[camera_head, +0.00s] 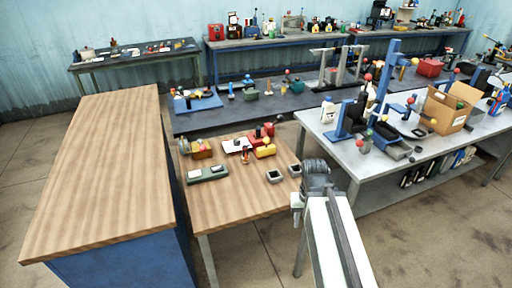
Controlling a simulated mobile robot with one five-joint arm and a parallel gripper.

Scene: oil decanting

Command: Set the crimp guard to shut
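My gripper (315,169) is at the end of my white arm, low in the middle of the view, by the right edge of the small wooden table (225,215). I see it from behind, and its fingertips are hidden or too small to read. I cannot single out the crimp guard for certain. A red device with a dark part on top (267,132) and a yellow piece (265,151) sit at the back of the small wooden table. A blue upright stand (383,80) is on the light grey table to the right.
Two dark square trays (274,176) lie left of my gripper. A tall wood-topped cabinet (105,165) stands at left. The grey table (440,150) at right holds a cardboard box (448,108). Floor shows in front.

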